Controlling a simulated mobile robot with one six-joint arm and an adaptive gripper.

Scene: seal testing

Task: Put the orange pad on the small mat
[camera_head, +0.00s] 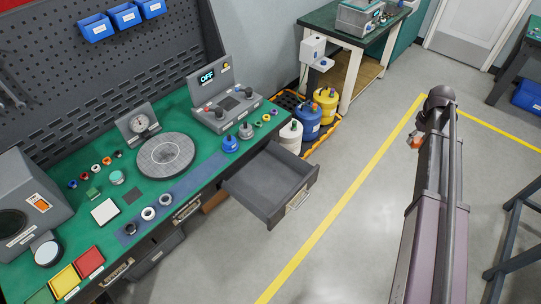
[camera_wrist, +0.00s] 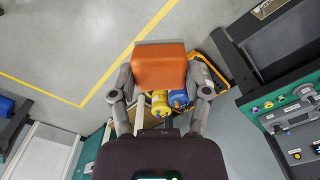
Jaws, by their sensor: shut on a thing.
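The orange pad (camera_wrist: 160,66) is in my gripper (camera_wrist: 163,84), clamped between the two fingers in the wrist view and held over the floor, away from the bench. In the head view my arm is at the right, with a small orange patch (camera_head: 416,138) beside it that may be the pad; the fingers cannot be made out there. A small dark square (camera_head: 132,196) lies flat and bare on the green bench, next to a white square plate (camera_head: 105,211); it looks like the small mat.
The bench (camera_head: 205,160) carries a round grey plate (camera_head: 166,155), a strip mat with rings (camera_head: 180,193) and a control box (camera_head: 226,111). An open drawer (camera_head: 270,187) juts out from its front. Drums (camera_head: 326,104) stand beyond. The floor around my arm is mostly clear.

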